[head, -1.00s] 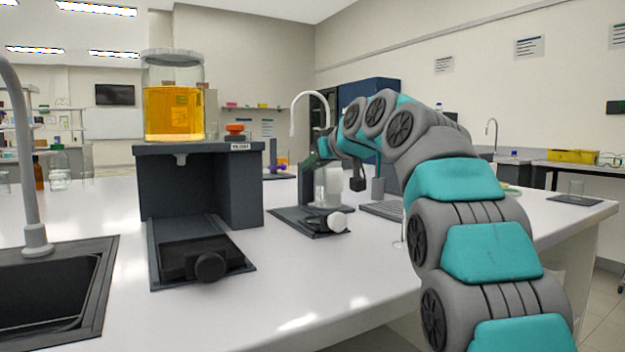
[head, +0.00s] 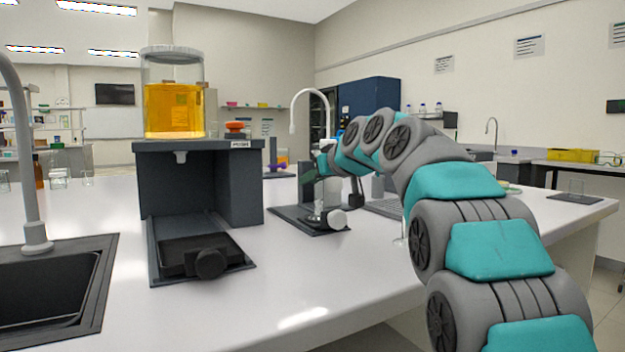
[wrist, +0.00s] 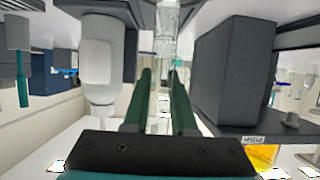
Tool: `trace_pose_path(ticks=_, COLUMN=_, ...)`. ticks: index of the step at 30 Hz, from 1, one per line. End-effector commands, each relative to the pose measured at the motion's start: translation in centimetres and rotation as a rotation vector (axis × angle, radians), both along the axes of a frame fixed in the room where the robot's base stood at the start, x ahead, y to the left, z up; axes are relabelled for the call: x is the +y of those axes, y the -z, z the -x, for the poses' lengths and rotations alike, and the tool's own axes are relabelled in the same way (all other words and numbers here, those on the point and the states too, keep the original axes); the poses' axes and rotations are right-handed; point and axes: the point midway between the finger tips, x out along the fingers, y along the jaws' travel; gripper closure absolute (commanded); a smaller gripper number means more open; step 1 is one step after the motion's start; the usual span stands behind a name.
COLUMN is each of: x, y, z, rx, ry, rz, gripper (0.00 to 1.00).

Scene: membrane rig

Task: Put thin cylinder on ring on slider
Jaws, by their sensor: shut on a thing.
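My gripper (wrist: 161,75) shows in the wrist view as two dark green fingers, close together and shut on a clear, glass-like thin cylinder (wrist: 167,22) at their tips. In the head view my gripper (head: 311,185) is small, low over the rear rig, beside a whitish bottle-shaped part (head: 328,190). That part also shows left of the fingers in the wrist view (wrist: 98,62). I cannot make out a ring, or whether the cylinder touches anything.
A dark stand (head: 237,185) carries a clear vessel of yellow liquid (head: 174,108); a black tray with a dark knob (head: 209,263) lies below. A sink (head: 45,290) is at left. The front of the white bench (head: 230,315) is clear.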

Motion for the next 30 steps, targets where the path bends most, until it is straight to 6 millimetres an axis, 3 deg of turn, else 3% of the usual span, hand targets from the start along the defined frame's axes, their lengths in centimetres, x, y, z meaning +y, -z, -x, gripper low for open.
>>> trace_pose_path(ticks=2, x=0.0, y=0.4, z=0.0, rx=0.000, ry=0.000, rz=0.000, gripper=1.00)
trace_pose_path(ticks=3, x=0.0, y=0.3, z=0.0, rx=0.000, ry=0.000, rz=0.000, gripper=0.72)
trace_pose_path(ticks=10, x=0.0, y=0.2, z=0.0, rx=0.001, ry=0.000, rz=0.001, gripper=0.46)
trace_pose_path(ticks=23, x=-0.1, y=-0.3, z=0.1, rx=0.000, ry=0.000, rz=0.000, gripper=0.45)
trace_pose_path(ticks=30, x=-1.7, y=-1.2, z=2.4, rx=0.000, ry=0.001, rz=-0.002, gripper=0.45)
